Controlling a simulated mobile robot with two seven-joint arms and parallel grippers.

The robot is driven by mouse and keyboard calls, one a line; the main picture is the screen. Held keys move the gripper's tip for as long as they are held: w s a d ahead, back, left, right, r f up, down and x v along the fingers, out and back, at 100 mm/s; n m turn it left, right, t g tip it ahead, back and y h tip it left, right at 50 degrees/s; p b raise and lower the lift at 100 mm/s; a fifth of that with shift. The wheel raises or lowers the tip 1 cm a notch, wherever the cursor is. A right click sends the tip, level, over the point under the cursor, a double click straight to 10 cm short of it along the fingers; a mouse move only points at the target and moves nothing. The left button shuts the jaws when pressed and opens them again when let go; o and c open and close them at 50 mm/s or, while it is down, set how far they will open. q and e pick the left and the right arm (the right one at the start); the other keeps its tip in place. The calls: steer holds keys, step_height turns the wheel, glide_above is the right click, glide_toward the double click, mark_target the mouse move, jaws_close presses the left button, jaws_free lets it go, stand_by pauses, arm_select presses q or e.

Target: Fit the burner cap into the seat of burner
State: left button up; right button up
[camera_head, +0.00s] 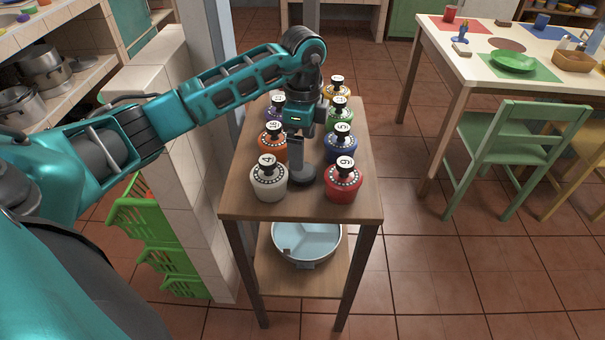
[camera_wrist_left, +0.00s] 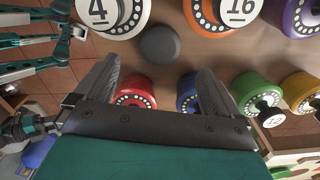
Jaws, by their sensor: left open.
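A dark grey round cap (camera_head: 303,175), seemingly the burner cap, lies on the small wooden table between the white and red pots. In the left wrist view the cap (camera_wrist_left: 159,45) shows whole, just beyond the fingertips. My left gripper (camera_head: 299,158) points down above and just behind it in the head view. Its fingers (camera_wrist_left: 157,70) are spread apart with nothing between them in the wrist view. From the head view I cannot tell whether the fingers touch the cap. I see no burner seat I can identify. My right gripper is not recognisable in either view.
The white pot (camera_head: 268,179), red pot (camera_head: 343,183), orange pot (camera_head: 272,143) and blue pot (camera_head: 341,145), with numbered knobs, stand close around the gripper. More pots stand behind. A round basin (camera_head: 306,227) sits on the shelf below. The table's front strip (camera_head: 300,208) is bare.

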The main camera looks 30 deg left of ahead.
mark_target(304, 171)
arm_select(q)
step_height(304, 171, down, 7)
steer(key=shift+d+f, duration=0.1)
steer(key=shift+d, duration=0.05)
steer(key=shift+w, duration=0.1)
steer(key=c, duration=1.3)
step_height(304, 171, up, 20)
steer(key=p, duration=0.2)
steer(key=s+d+f+n, duration=0.2)
steer(key=d+n, duration=0.1)
steer(key=n, duration=0.1)
steer(key=s+d+f+n, duration=0.2)
steer(key=d+n, duration=0.2)
steer(key=n, duration=0.1)
steer(key=s+d+f+n, duration=0.2)
steer(key=s+d+n, duration=0.1)
steer(key=n, duration=0.2)
steer(key=shift+d+f, duration=0.2)
steer(key=shift+d, duration=0.15)
stand_by(1.3)
